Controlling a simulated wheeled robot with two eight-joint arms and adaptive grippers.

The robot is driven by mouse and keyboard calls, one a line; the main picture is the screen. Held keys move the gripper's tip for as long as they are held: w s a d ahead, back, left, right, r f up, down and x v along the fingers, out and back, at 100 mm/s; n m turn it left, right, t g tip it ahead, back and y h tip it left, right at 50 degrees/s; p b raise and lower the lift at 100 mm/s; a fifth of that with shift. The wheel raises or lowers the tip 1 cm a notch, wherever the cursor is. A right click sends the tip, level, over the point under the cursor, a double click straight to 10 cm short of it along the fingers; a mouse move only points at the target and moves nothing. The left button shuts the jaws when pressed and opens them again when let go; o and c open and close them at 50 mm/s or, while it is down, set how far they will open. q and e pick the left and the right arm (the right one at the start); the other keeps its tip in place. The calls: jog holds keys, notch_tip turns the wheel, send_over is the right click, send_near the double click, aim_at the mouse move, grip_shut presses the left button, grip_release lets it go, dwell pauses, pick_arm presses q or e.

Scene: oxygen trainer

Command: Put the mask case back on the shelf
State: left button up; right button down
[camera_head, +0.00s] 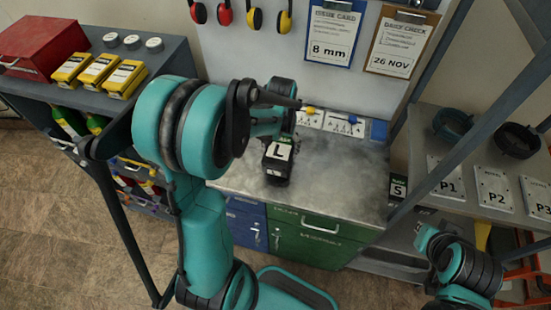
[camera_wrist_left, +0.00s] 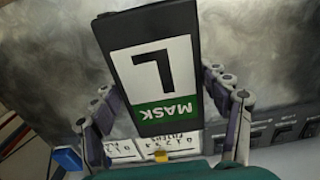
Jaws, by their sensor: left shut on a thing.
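The mask case (camera_head: 277,160) is a dark box with a white label marked "L" and a green band. It is at the middle of the grey metal worktop (camera_head: 335,185); I cannot tell whether it touches the top. My left gripper (camera_head: 282,140) is shut on it, mostly hidden by my arm in the head view. In the left wrist view the mask case (camera_wrist_left: 157,70) reads "MASK" and sits between the fingers of the left gripper (camera_wrist_left: 165,115). A similar dark case marked "S" (camera_head: 397,189) stands at the worktop's right. My right gripper is not in view.
A shelf on the right (camera_head: 430,130) carries plates marked P1, P2 and P3 and dark round items. A left rack (camera_head: 170,60) holds yellow boxes and a red case (camera_head: 40,48). Slanting posts stand on both sides. The worktop's right part is clear.

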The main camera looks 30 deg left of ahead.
pick_arm(q)
jog(key=shift+s+a+f, duration=0.5)
jog(key=shift+s+a, duration=0.05)
jog(key=shift+s, duration=0.1)
jog(key=shift+f, duration=0.2)
jog(key=shift+f+b, duration=0.65)
jog(key=shift+f, duration=1.2)
